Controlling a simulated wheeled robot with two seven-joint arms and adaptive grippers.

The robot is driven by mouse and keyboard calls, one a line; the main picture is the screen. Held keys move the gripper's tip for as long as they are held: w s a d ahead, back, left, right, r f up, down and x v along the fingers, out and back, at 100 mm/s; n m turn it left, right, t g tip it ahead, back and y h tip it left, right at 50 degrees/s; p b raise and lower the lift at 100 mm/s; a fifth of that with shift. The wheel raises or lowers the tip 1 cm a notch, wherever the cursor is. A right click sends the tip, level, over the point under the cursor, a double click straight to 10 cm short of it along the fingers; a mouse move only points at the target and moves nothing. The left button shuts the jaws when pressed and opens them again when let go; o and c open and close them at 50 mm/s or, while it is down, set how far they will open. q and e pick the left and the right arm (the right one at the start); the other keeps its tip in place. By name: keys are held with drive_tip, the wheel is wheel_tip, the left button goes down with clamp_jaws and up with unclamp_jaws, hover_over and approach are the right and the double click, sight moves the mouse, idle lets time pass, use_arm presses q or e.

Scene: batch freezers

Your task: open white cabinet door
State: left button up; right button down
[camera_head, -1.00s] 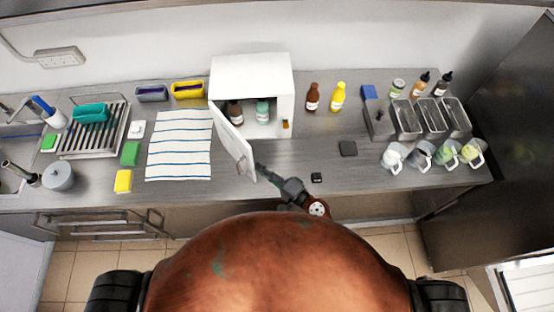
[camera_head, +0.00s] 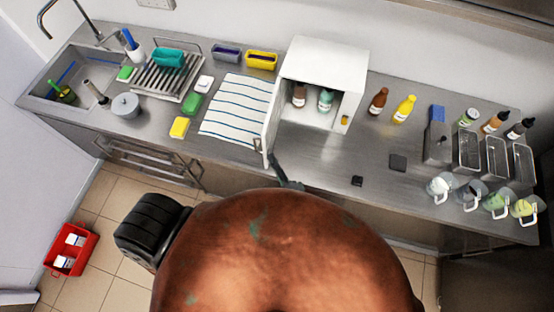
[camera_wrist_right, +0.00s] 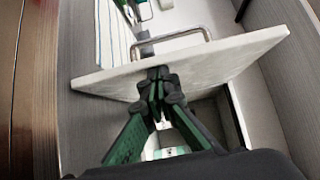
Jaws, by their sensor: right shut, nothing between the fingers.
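The white cabinet (camera_head: 325,62) stands on the counter with its door (camera_head: 270,122) swung open, hinged at its left side. The door's metal handle (camera_head: 257,144) is on the outer face, near the free edge. My right gripper (camera_head: 274,158) is at the door's free edge, on its inner side. In the right wrist view the shut fingers (camera_wrist_right: 157,76) are at the inner face of the door (camera_wrist_right: 225,56), with nothing between them. The handle (camera_wrist_right: 172,44) shows beyond the door, apart from the fingers. I cannot tell if they touch the door. My left gripper is not in view.
A brown bottle (camera_head: 299,95) and a teal-labelled bottle (camera_head: 326,100) stand inside the cabinet. A striped towel (camera_head: 236,108) lies left of the door. Brown (camera_head: 378,101) and yellow (camera_head: 404,109) bottles stand right of the cabinet. The counter before the cabinet is largely clear.

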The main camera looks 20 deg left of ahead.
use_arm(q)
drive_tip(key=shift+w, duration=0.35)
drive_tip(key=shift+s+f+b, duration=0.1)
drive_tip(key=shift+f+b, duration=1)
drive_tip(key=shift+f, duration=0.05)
use_arm(e)
drive_tip(key=s+v, duration=0.1)
drive_tip(key=v, duration=1)
drive_tip(key=shift+s+a, duration=0.2)
drive_tip(key=shift+f, duration=0.1)
